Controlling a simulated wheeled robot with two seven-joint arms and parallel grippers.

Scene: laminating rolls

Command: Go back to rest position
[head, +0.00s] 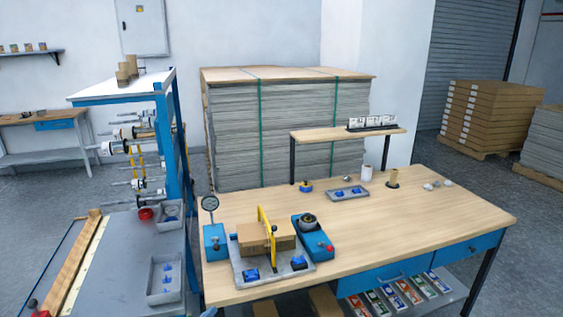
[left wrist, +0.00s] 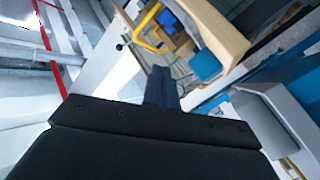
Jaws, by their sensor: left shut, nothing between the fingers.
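My left gripper (left wrist: 161,75) shows in the left wrist view as dark fingers closed together beyond the black wrist body, with nothing between them. The workbench (head: 430,215) with a light wooden top stands in the middle and right of the head view. On it is a fixture with a yellow frame (head: 265,228) around a cardboard-coloured block (head: 252,238), between two blue units. A yellow bar (left wrist: 146,27) and a wooden piece (left wrist: 222,32) lie beyond the fingers in the left wrist view.
A blue-framed rack (head: 176,150) with rollers and a grey bench (head: 120,260) stand at the left. A strapped sheet stack (head: 288,140) rises behind the workbench, which carries a raised shelf (head: 340,137). The workbench's right front is clear.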

